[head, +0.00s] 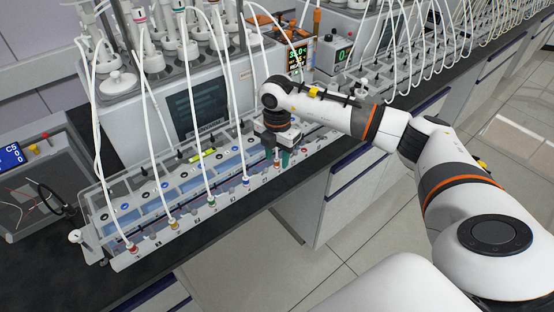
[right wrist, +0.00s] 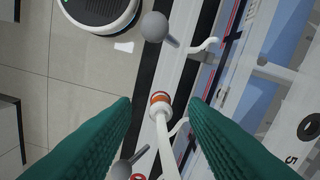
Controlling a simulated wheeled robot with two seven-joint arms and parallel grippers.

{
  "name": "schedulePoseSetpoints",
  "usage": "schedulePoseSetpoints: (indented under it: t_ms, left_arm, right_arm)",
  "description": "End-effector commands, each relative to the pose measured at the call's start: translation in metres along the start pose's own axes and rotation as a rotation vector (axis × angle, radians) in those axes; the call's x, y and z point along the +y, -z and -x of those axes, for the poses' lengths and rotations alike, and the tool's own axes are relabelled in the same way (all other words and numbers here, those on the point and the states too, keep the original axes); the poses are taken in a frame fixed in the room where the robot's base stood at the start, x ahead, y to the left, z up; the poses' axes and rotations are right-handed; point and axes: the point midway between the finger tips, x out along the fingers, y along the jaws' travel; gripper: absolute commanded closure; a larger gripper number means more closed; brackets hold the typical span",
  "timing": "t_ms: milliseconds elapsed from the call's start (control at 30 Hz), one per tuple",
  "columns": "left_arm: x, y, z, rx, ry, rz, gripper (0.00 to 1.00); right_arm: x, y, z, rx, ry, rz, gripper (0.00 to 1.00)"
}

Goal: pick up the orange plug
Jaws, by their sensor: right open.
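The orange plug (right wrist: 160,99) shows in the right wrist view as an orange-banded cap with a white tube running from it. It lies between the tips of two teal fingers, with a gap on both sides. My right gripper (right wrist: 161,104) is open and not touching it. In the head view the right gripper (head: 279,157) points down at the right part of the front rail, and the small orange plug (head: 277,164) is partly hidden at its fingertips. My left gripper is in neither view.
Other tubes end in a red plug (head: 131,247), a yellow plug (head: 173,226), a green plug (head: 211,203) and a blue plug (head: 246,182) along the same rail. White tubes hang close to my arm. A reactor unit with a screen (head: 197,106) stands behind.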

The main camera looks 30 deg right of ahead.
Motion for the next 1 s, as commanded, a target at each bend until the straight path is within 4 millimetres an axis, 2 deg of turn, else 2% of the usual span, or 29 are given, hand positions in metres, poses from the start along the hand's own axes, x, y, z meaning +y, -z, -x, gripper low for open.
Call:
schedulePoseSetpoints:
  t_ms: [233, 500, 833, 1000]
  left_arm:
    - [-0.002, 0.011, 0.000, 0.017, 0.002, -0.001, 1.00]
    - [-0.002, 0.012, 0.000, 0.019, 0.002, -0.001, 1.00]
    - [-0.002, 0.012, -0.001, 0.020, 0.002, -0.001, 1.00]
    - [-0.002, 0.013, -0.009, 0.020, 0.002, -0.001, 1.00]
  right_arm:
    - [0.000, 0.000, -0.003, -0.001, 0.001, 0.000, 0.60]
    - [0.000, 0.000, -0.002, -0.001, 0.001, 0.000, 1.00]
    - [-0.001, 0.000, 0.002, 0.000, 0.002, 0.001, 1.00]
    - [-0.001, 0.000, 0.027, 0.001, 0.006, 0.001, 1.00]
